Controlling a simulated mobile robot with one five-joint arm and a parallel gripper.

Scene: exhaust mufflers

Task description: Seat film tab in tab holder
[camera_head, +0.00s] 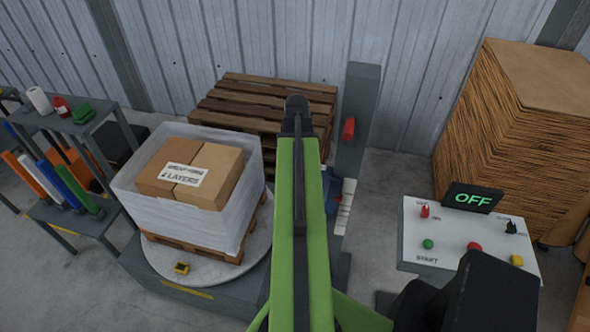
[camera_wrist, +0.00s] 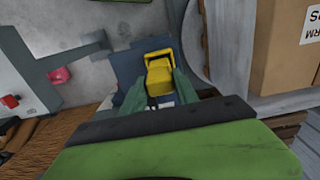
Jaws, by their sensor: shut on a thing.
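My gripper (camera_wrist: 160,82) has its two dark green fingers shut on a yellow piece (camera_wrist: 159,72) in the wrist view, which looks like the film tab. In the head view my green arm hides the gripper and the held piece. A small yellow block with a dark middle (camera_head: 181,268), probably the tab holder, sits on the round grey turntable (camera_head: 215,278), in front of the wrapped pallet load.
A wrapped load of cartons (camera_head: 190,175) stands on the turntable. A grey column (camera_head: 357,130) with a red part stands behind my arm. A control panel (camera_head: 465,240) with an OFF display is at right. A rack (camera_head: 60,205) stands left; wooden pallets (camera_head: 260,105) lie behind.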

